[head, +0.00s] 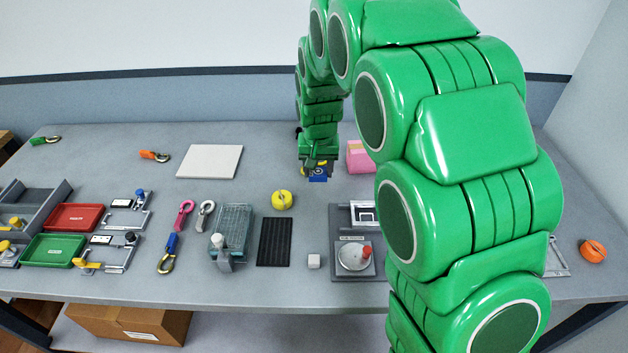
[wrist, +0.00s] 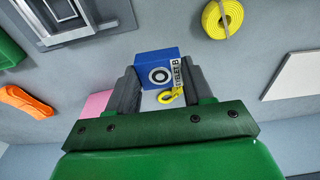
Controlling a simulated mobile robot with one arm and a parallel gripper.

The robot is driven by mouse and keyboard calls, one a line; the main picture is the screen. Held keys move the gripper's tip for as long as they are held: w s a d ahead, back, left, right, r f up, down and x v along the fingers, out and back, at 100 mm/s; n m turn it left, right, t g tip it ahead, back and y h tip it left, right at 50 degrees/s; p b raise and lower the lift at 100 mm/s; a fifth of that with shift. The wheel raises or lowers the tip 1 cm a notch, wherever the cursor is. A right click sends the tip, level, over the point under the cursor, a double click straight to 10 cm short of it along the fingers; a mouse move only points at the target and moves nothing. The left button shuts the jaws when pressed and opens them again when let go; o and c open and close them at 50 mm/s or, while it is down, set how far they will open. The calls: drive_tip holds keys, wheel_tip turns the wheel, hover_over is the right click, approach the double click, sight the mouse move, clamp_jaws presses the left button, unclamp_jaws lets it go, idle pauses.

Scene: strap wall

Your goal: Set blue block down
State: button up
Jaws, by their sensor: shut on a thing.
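The blue block (wrist: 158,72) is between the two dark fingers of my gripper (wrist: 163,90) in the wrist view. It bears a white ring mark and a white label with dark print. A small yellow hook or loop hangs by its near side. In the head view my gripper (head: 318,170) points down over the back middle of the grey table (head: 330,215), with a little of the blue block (head: 318,179) showing at its tips. I cannot tell whether the block touches the table.
A pink block (head: 358,156) stands just right of my gripper. A yellow coiled strap (head: 282,200) lies in front and left, a white board (head: 209,161) farther left. A black mat (head: 274,242) and a grey fixture (head: 345,217) lie nearer. Bare table surrounds the gripper's left side.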

hover_over(314, 188)
drive_tip(key=shift+s+f, duration=0.15)
drive_tip(key=shift+f, duration=1.3)
drive_tip(key=shift+s+f, duration=0.15)
drive_tip(key=shift+f, duration=2.9)
drive_tip(key=o, duration=1.3)
drive_tip(key=shift+f, duration=0.1)
drive_tip(key=shift+c, duration=0.2)
